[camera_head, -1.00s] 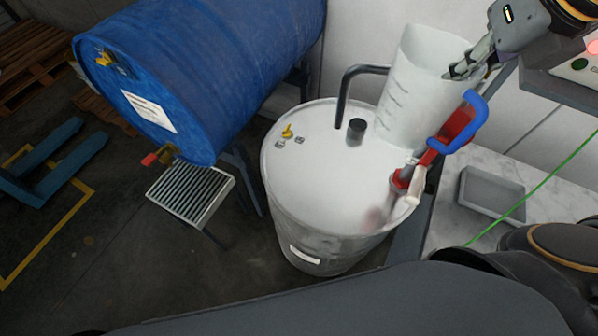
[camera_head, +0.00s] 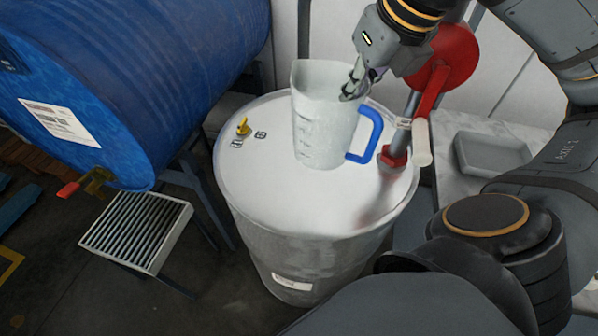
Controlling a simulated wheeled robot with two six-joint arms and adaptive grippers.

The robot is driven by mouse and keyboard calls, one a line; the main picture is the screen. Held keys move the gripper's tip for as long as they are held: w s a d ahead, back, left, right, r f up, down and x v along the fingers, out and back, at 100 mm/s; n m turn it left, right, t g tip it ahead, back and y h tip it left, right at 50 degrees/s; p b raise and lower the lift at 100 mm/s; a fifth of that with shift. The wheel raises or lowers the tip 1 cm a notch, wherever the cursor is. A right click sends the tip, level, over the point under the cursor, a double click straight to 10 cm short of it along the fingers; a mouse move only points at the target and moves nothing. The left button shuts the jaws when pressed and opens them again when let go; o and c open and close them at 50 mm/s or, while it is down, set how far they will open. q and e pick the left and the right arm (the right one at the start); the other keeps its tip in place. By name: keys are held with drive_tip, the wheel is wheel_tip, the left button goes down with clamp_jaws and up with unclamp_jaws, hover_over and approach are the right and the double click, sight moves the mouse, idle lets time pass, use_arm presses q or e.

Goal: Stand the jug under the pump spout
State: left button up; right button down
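The jug (camera_head: 322,130) is a translucent white measuring jug with a blue handle on its right side. It appears upright on or just above the white drum lid (camera_head: 262,192); I cannot tell if its base touches. My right gripper (camera_head: 354,86) is shut on the jug's rim at the right. The red hand pump (camera_head: 449,62) stands at the lid's right edge, with a pale crank grip. A dark vertical pipe (camera_head: 304,28), seemingly the spout, comes down to the jug's back rim; whether its end is over or behind the mouth is hidden. My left gripper is not in view.
A blue drum (camera_head: 130,70) lies on a rack at the left, with a red-handled tap over a slatted grate (camera_head: 137,231). A grey tray (camera_head: 492,154) sits on the pale bench at the right.

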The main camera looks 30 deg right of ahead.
use_arm(q)
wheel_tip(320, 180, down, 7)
drive_tip(key=b, duration=0.4)
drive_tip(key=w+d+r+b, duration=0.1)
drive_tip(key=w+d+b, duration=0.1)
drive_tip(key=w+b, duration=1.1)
use_arm(e)
drive_tip(key=s+a+f+m+h+p, duration=0.1)
drive_tip(key=s+f, duration=0.2)
drive_tip(key=f, duration=0.5)
drive_tip(key=s+a+f+m+p, duration=0.1)
drive_tip(key=s+f+m, duration=0.15)
drive_tip(key=f, duration=0.45)
use_arm(q)
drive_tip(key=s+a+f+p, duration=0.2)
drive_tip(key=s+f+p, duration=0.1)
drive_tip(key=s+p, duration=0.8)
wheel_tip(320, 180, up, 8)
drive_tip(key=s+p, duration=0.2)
drive_tip(key=p, duration=0.3)
drive_tip(key=shift+p, duration=0.3)
use_arm(e)
drive_tip(key=w+d, duration=0.2)
drive_tip(key=w, duration=0.6)
drive_tip(key=w+d, duration=0.3)
drive_tip(key=w, duration=0.5)
drive_tip(key=shift+w+d+f+n, duration=0.15)
drive_tip(key=shift+w+d+n, duration=0.1)
drive_tip(key=shift+d+n, duration=0.15)
